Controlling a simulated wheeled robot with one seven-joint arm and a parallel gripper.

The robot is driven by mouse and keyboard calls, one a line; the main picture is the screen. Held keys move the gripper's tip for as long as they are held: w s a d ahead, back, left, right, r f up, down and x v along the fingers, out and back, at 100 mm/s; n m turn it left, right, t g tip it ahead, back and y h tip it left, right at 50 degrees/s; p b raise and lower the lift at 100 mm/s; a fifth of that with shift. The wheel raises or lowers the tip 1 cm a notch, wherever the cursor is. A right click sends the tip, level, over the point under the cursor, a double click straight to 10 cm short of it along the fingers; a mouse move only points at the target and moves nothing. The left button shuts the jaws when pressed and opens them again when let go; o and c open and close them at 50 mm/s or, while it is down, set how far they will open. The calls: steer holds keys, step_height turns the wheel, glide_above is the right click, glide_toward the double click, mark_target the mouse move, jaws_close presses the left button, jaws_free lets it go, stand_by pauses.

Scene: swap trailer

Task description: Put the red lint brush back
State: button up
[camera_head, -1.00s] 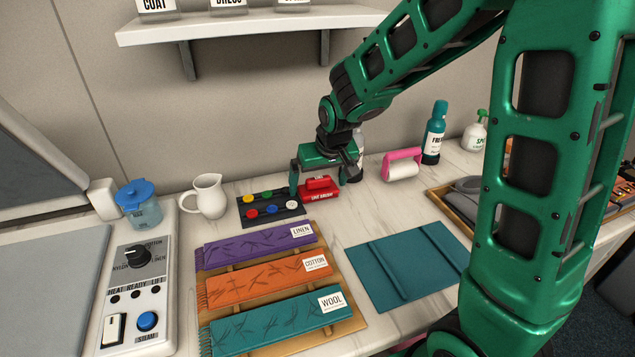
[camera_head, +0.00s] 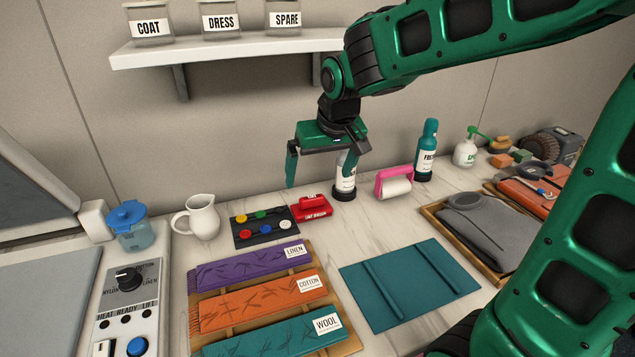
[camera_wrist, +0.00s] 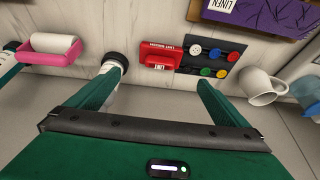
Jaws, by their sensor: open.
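The red lint brush (camera_head: 312,208) lies on the marble counter, just right of the dark button tray (camera_head: 266,233). In the wrist view the brush (camera_wrist: 158,54) shows beyond the fingertips, between them, with the button tray (camera_wrist: 213,58) beside it. My gripper (camera_head: 321,175) is open and empty. It hangs above the brush, with clear space between its fingers and the brush. Its fingers also show spread in the wrist view (camera_wrist: 157,80).
A labelled bottle (camera_head: 345,178) stands behind the brush, close to my gripper's right finger. A pink lint roller (camera_head: 394,184) and a teal bottle (camera_head: 427,150) stand to the right. A white pitcher (camera_head: 200,217) stands left. Folded fabrics (camera_head: 256,262) lie in front.

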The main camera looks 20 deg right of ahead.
steer(key=s+d+f+m+g+h, duration=0.1)
steer(key=s+d+f+m+g, duration=0.15)
steer(key=s+d, duration=1.1)
steer(key=s+d+f+m+g, duration=0.1)
steer(key=s+m, duration=0.1)
steer(key=s, duration=0.5)
steer(key=s+d+f+m+g, duration=0.1)
steer(key=s+d+m, duration=0.1)
steer(key=s, duration=0.6)
steer(key=shift+s+d+f+y, duration=0.15)
steer(key=shift+d+f+y, duration=0.1)
steer(key=shift+y, duration=0.15)
steer(key=shift+w+f, duration=0.25)
steer(key=shift+w, duration=0.4)
steer(key=shift+c, duration=0.5)
